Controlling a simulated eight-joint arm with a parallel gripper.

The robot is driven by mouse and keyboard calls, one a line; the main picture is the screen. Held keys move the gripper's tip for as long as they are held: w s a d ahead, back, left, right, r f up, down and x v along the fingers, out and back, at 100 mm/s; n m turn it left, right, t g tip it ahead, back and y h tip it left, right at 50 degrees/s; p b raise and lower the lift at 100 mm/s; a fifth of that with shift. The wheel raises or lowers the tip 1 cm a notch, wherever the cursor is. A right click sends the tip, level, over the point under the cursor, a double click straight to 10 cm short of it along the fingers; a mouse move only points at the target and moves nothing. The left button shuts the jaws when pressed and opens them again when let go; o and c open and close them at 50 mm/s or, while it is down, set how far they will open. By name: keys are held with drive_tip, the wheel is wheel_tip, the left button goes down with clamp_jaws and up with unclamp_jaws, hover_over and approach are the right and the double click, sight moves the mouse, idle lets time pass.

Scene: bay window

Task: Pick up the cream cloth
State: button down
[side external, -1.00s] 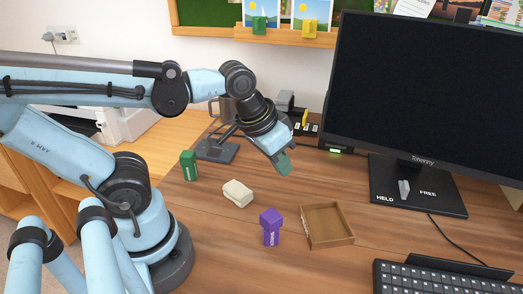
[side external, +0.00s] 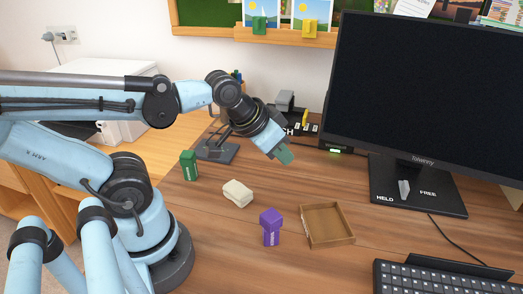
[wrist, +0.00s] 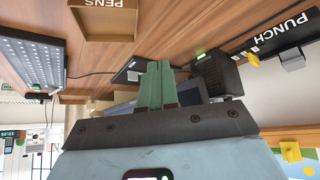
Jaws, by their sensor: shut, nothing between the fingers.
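The cream cloth (side external: 237,193) is a small folded bundle lying on the wooden desk in the side external view, left of the purple box. My gripper (side external: 286,156) is above the desk, behind and to the right of the cloth and well apart from it. Its green fingers (wrist: 157,84) are pressed together and empty in the wrist view. The cloth does not show in the wrist view.
A purple box (side external: 270,227) and an open brown tray (side external: 328,239) stand right of the cloth. A green box (side external: 188,165) stands behind it to the left. The monitor (side external: 428,95) and keyboard (side external: 440,279) are at the right. Bare desk surrounds the cloth.

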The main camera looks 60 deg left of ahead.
drive_tip(key=c, duration=1.8)
unclamp_jaws()
drive_tip(key=o, duration=1.8)
drive_tip(key=n+g, duration=0.4)
drive_tip(key=g, duration=0.3)
hover_over(238, 188)
drive_tip(key=shift+s+a+f, duration=0.1)
drive_tip(key=shift+a+f, duration=0.05)
drive_tip(key=shift+f, duration=2)
drive_tip(key=shift+s+a+f, duration=0.1)
drive_tip(key=shift+a+f, duration=0.05)
drive_tip(key=shift+f, duration=1.95)
drive_tip(key=shift+w+d+f, duration=0.1)
drive_tip(key=shift+d+f, duration=0.05)
drive_tip(key=shift+f, duration=0.7)
drive_tip(key=shift+w+d+f, duration=0.1)
drive_tip(key=shift+d+f, duration=0.05)
drive_tip(key=shift+f, duration=1.6)
